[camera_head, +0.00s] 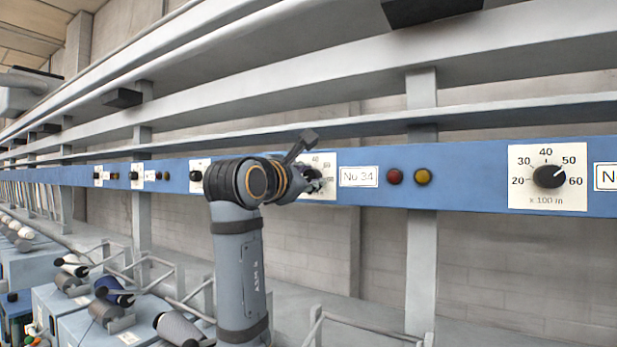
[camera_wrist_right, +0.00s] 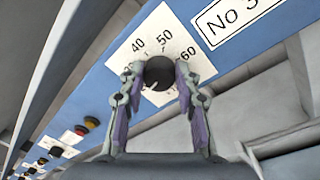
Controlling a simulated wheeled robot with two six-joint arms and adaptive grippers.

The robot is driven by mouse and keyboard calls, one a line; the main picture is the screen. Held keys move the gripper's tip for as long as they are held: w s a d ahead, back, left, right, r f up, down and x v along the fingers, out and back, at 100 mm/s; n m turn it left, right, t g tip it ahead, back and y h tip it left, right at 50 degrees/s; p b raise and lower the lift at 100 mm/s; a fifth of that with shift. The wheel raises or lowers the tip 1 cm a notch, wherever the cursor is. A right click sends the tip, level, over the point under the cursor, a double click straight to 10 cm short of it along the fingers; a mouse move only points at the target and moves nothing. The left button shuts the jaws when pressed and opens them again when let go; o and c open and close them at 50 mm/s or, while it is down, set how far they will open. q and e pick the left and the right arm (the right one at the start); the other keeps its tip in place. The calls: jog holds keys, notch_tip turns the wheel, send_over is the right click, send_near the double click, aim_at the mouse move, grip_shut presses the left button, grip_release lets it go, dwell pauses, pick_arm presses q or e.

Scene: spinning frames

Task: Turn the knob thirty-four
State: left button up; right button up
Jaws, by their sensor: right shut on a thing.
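The black knob (camera_wrist_right: 159,73) sits on a white dial plate (camera_wrist_right: 122,61) in the right wrist view, with 40, 50 and 60 showing on its scale. In the head view the plate (camera_head: 325,160) is partly hidden by my right gripper (camera_head: 312,181). The label beside it (camera_head: 359,177) reads "Nu 34" in the head view and starts with "No 3" in the right wrist view (camera_wrist_right: 238,16). My right gripper (camera_wrist_right: 157,84) has one finger on each side of the knob and is shut on it. The knob's pointer cannot be made out. My left gripper is not in view.
The blue rail (camera_head: 470,180) carries a red lamp (camera_head: 394,176), a yellow lamp (camera_head: 423,176) and another knob (camera_head: 549,176) to the right. Grey beams run above it. Machines with yarn spools (camera_head: 115,290) stand at lower left.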

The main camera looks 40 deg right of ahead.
jog(key=o, duration=1.2)
jog(key=shift+c, duration=0.2)
jog(key=v, duration=0.7)
jog(key=shift+a+f, duration=0.15)
jog(key=shift+a, duration=0.05)
jog(key=shift+s, duration=0.1)
